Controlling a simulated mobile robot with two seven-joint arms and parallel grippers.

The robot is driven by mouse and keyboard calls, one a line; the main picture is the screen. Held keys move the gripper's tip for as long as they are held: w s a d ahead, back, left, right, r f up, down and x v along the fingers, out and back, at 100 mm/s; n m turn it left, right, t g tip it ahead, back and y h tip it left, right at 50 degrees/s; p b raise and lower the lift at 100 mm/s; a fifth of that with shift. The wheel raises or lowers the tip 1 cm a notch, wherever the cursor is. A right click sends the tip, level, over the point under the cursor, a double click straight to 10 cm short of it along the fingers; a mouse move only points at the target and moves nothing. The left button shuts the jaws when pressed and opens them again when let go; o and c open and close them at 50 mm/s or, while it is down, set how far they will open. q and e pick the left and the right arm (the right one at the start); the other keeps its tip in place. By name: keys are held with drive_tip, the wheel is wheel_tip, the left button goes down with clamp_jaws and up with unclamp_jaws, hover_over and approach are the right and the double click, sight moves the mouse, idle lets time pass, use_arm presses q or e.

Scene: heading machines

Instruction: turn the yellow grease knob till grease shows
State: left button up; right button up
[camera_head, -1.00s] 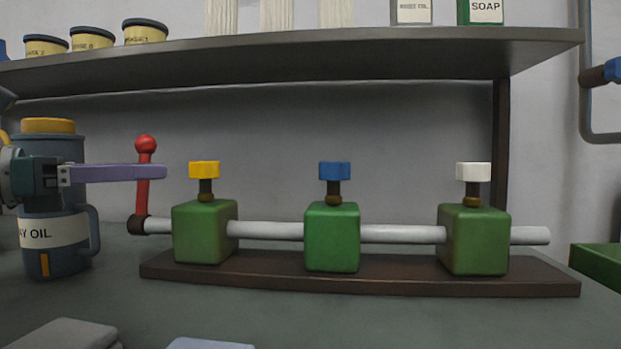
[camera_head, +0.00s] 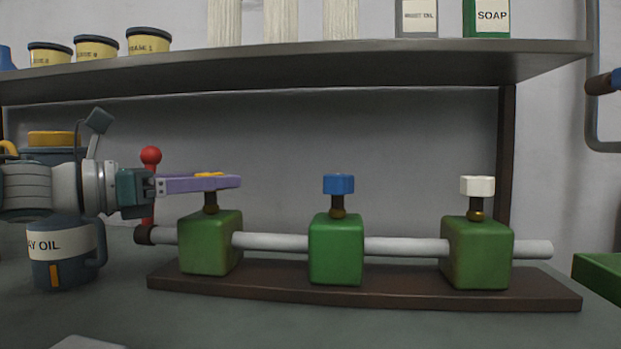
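The yellow grease knob (camera_head: 209,174) sits on a dark stem above the left green block (camera_head: 210,243). Only its top edge shows. My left gripper (camera_head: 232,182), with purple fingers, comes level from the left. Its near finger covers most of the knob's front, and the fingers appear to lie around it. I cannot tell whether they touch it or how far apart they are. I see no grease at the block. A blue knob (camera_head: 338,184) and a white knob (camera_head: 477,186) stand on the middle and right green blocks. My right gripper is not in view.
A red-balled lever (camera_head: 151,156) stands behind my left gripper at the pipe's left end. A blue oil can (camera_head: 70,272) is below my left arm. A shelf (camera_head: 330,65) with tubs and boxes hangs above. The bench front is mostly clear.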

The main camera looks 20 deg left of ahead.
use_arm(q)
clamp_jaws()
idle(0.4)
